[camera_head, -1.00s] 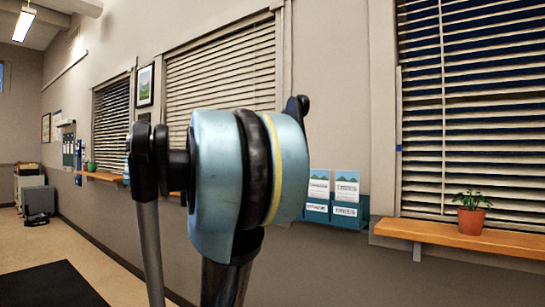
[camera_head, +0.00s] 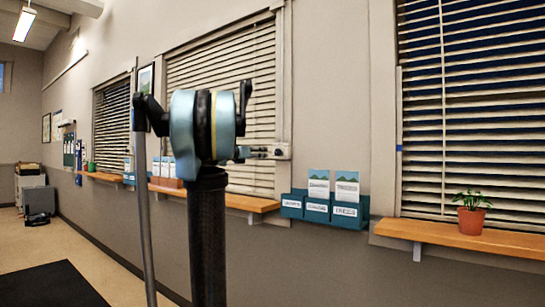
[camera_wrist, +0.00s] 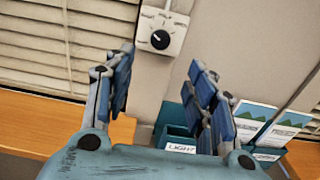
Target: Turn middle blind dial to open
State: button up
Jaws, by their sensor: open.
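The middle blind's dial (camera_wrist: 160,39) is a black round knob on a pale box with small blurred labels along its top. Its light mark seems to point to the upper left. The box (camera_head: 282,150) is on the right side of the middle window. My gripper (camera_wrist: 161,65) is open, one finger lower left of the dial and one lower right, with nothing between them. In the head view my gripper (camera_head: 256,152) is small and just left of the box. The middle blind (camera_head: 225,75) has pale slats that look mostly closed.
Teal brochure holders (camera_head: 325,208) are on the wall below and right of the dial; they also show behind my right finger in the wrist view (camera_wrist: 180,140). A wooden ledge (camera_head: 235,201) runs under the middle window. A potted plant (camera_head: 471,218) stands on the right ledge.

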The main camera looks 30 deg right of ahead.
aim_at(277, 152)
jog(key=x, duration=1.3)
jog(key=shift+w+d, duration=0.15)
jog(key=shift+d, duration=0.2)
jog(key=shift+c, duration=0.6)
jog(key=shift+a, duration=0.1)
jog(key=c, duration=1)
